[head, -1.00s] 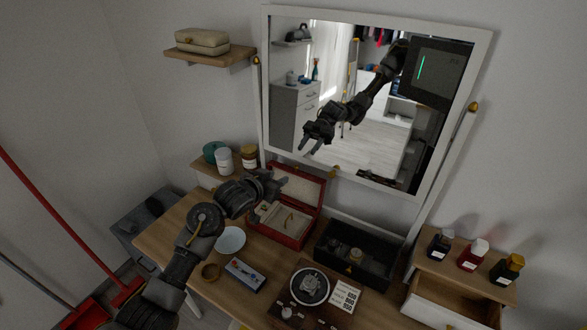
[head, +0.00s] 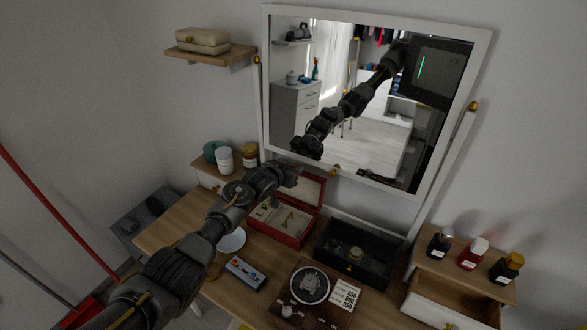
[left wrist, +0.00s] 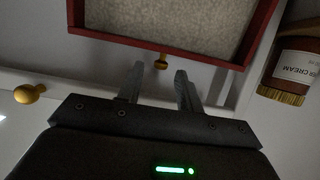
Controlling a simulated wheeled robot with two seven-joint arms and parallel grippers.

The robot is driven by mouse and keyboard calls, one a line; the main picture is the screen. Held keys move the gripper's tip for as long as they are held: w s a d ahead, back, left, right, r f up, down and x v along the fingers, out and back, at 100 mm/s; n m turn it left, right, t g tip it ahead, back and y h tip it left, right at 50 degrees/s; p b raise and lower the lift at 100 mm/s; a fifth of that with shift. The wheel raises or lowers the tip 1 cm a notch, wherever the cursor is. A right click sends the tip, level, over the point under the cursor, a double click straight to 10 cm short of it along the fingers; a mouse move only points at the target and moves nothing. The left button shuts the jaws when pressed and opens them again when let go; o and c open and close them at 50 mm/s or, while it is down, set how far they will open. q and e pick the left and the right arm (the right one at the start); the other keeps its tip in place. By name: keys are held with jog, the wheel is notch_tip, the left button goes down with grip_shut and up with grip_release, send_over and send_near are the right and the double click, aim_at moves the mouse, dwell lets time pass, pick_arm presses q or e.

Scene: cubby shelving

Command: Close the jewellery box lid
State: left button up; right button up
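The red jewellery box (head: 283,233) stands on the wooden dressing table with its lid (head: 310,190) raised and leaning back. Its pale-lined inside holds a few small gold pieces. In the left wrist view the lid's pale lining (left wrist: 170,18) and red rim show at the top, with a small gold knob (left wrist: 162,62) at the rim. My left gripper (head: 293,172) is at the upper left edge of the lid in the head view. In the left wrist view its fingers (left wrist: 158,85) are apart with nothing between them. My right gripper is not in view.
A mirror (head: 372,95) stands behind the box and reflects my arm. A black open tray (head: 352,260) is right of the box. A white jar (head: 224,160) and others stand left.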

pick_arm(q)
jog(key=shift+w+d+f, duration=0.15)
jog(key=shift+w+d, duration=0.15)
jog(key=shift+w, duration=0.1)
grip_shut()
